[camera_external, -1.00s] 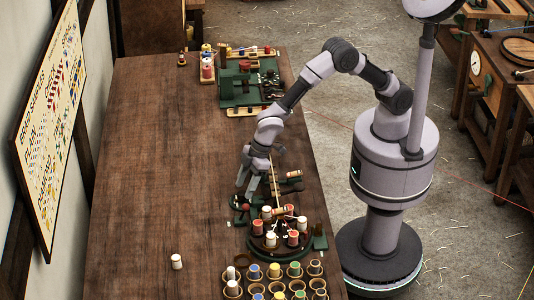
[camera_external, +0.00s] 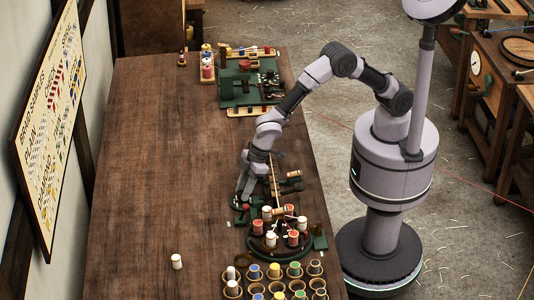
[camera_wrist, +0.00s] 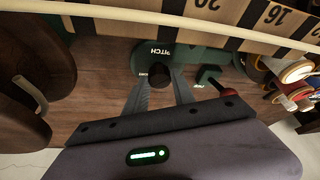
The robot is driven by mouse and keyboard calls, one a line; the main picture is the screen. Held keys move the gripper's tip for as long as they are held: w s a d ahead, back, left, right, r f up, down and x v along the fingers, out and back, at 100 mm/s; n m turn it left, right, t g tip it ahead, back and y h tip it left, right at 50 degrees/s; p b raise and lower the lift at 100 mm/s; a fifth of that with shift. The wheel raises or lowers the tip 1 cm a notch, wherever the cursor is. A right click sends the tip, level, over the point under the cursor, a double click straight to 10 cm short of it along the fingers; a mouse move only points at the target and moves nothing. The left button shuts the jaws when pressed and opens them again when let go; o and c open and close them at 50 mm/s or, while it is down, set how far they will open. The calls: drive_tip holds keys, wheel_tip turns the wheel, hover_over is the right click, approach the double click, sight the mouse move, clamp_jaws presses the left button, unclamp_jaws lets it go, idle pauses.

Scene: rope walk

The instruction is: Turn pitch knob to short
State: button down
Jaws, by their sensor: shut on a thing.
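The pitch knob (camera_wrist: 158,76) is a dark round knob on a green plate (camera_wrist: 146,52) lettered "PITCH", in the upper middle of the wrist view. Smaller lettering lies at its left and right, too small to read surely. My gripper (camera_wrist: 157,88) reaches down over the knob with a finger on either side of it, shut on it. In the external view my gripper (camera_external: 242,198) points down at the left end of the green braiding stand, and the knob is hidden there.
A round stand with red and white bobbins (camera_external: 270,240) is just in front of my gripper. A numbered scale (camera_wrist: 265,15) crosses the top of the wrist view. The table's left side is mostly clear.

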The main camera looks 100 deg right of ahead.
drive_tip(key=m+b, duration=0.1)
drive_tip(key=m+h+b, duration=0.1)
drive_tip(key=m+b, duration=0.1)
drive_tip(key=m, duration=0.1)
drive_tip(key=shift+a+f, duration=0.15)
drive_tip(key=shift+f, duration=0.1)
drive_tip(key=shift+r+m+h+b, duration=0.15)
drive_tip(key=shift+m+h+b, duration=0.4)
drive_tip(key=shift+m, duration=0.55)
drive_tip(key=shift+m+h, duration=0.55)
drive_tip(key=shift+m, duration=0.85)
drive_tip(key=c, duration=1.1)
unclamp_jaws()
drive_tip(key=shift+o, duration=0.2)
drive_tip(key=shift+r, duration=0.1)
